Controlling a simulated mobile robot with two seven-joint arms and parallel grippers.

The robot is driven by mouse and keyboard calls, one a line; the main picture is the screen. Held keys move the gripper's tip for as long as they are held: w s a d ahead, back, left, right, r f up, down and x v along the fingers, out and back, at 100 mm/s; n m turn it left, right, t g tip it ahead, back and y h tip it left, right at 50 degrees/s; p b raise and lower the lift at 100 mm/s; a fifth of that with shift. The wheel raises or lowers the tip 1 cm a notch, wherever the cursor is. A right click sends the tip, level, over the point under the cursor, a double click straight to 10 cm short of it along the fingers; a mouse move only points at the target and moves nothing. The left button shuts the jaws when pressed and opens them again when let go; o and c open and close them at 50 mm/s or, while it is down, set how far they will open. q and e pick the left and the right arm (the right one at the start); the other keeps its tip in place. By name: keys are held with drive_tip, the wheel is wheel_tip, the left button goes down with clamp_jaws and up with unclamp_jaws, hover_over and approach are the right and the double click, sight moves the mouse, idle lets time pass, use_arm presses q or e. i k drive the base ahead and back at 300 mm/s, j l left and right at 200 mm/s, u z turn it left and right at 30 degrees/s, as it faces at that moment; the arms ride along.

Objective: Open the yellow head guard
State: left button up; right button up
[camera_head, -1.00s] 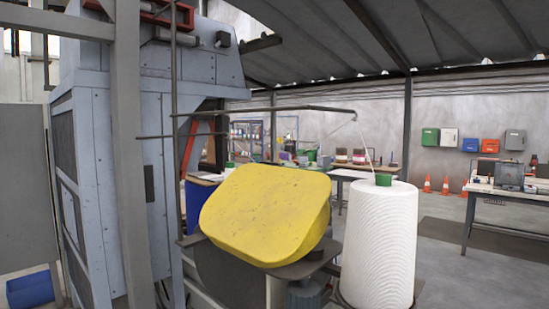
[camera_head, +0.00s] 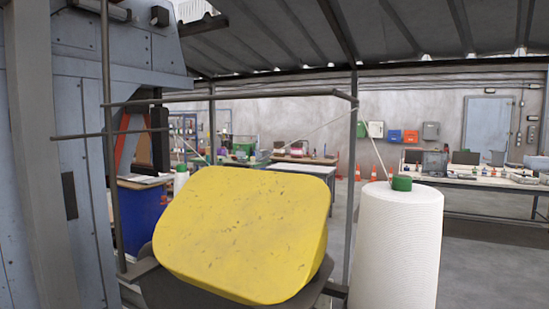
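The yellow head guard (camera_head: 240,232) is a rounded, scuffed yellow cover at the lower middle of the head view. It sits tilted on a dark plate (camera_head: 170,291) and looks closed down over what is under it. Its inside is hidden. Neither of my grippers shows in the head view, and nothing is seen touching the guard.
A large white thread cone (camera_head: 397,250) with a green top (camera_head: 401,183) stands close to the guard's right. A thin metal rod frame (camera_head: 230,98) runs above the guard. The grey-blue machine cabinet (camera_head: 85,150) fills the left. A blue barrel (camera_head: 141,215) stands behind. Open floor lies right.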

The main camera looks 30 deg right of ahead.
sight(250, 236)
drive_tip(key=i+j+z, duration=0.1)
drive_tip(key=z, duration=0.25)
drive_tip(key=i+j+z, duration=0.4)
drive_tip(key=z, duration=0.25)
drive_tip(key=i+j+z, duration=0.15)
drive_tip(key=j+z, duration=0.15)
drive_tip(key=i+j+z, duration=0.1)
drive_tip(key=j+z, duration=0.4)
drive_tip(key=j, duration=0.75)
